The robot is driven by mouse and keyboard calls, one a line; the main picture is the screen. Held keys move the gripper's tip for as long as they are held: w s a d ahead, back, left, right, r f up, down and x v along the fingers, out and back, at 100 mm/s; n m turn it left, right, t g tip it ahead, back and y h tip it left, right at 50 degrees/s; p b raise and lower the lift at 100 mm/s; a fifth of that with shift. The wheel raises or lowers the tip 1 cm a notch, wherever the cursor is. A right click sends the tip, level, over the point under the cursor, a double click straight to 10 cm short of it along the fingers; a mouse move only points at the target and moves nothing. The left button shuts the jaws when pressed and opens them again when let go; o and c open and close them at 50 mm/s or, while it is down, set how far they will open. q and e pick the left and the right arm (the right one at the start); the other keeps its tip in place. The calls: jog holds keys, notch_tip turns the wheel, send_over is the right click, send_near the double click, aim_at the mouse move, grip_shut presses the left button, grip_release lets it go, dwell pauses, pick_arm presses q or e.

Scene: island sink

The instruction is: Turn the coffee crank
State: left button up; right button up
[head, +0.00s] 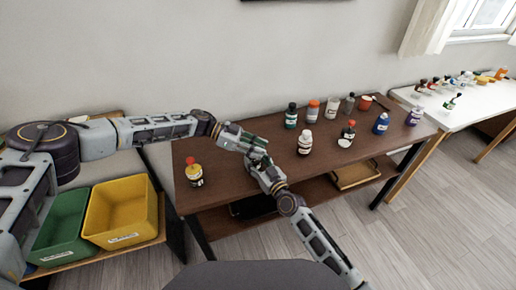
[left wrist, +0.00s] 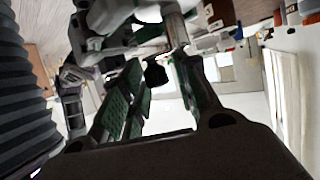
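My left gripper (head: 236,138) is above the brown table, close to my right gripper (head: 262,168), which comes up from the lower right. The two nearly meet or overlap. In the left wrist view, my left gripper's (left wrist: 156,98) green-padded fingers are apart, with bright background between them. A small dark knob-like piece (left wrist: 156,75) shows between or just beyond the fingers; I cannot tell whether they touch it. A pale metal shaft (left wrist: 175,28) is above it. I cannot clearly make out a coffee grinder or crank. My right gripper's fingers are too small and overlapped to judge.
A yellow bin (head: 122,212) and green bin (head: 62,225) stand left. A white table (head: 460,115) is at right.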

pick_arm(q)
jog(key=shift+o, duration=0.4)
jog(key=shift+f, duration=0.15)
jog(key=shift+a, duration=0.1)
jog(key=shift+w+a+r, duration=0.1)
jog(key=shift+a+r, duration=0.15)
jog(key=shift+a, duration=0.05)
jog(key=v, duration=1.1)
